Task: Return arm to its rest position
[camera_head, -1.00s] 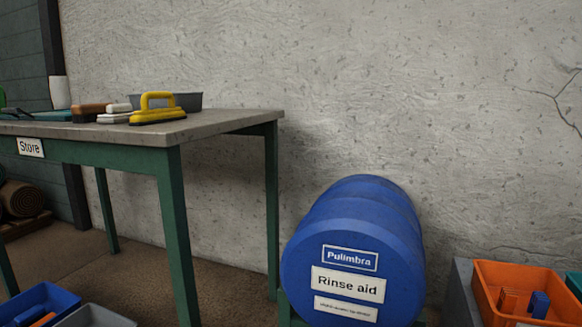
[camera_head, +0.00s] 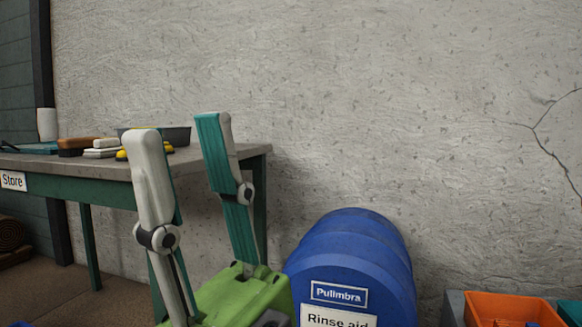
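My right gripper (camera_head: 178,127) stands upright in the lower left-middle of the head view, its green body below and two long grey and teal fingers pointing up. The fingers are wide apart with nothing held between them. The gripper overlaps the front right part of the table in the picture and hides much of a yellow-handled scrubber (camera_head: 122,155). My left gripper is out of view.
A green-legged table (camera_head: 110,172) with a "Store" label carries brushes (camera_head: 78,143), a dark tray (camera_head: 178,135) and a white cup (camera_head: 47,124). A blue "Rinse aid" drum (camera_head: 350,250) lies right of the gripper. An orange bin (camera_head: 490,308) is at lower right.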

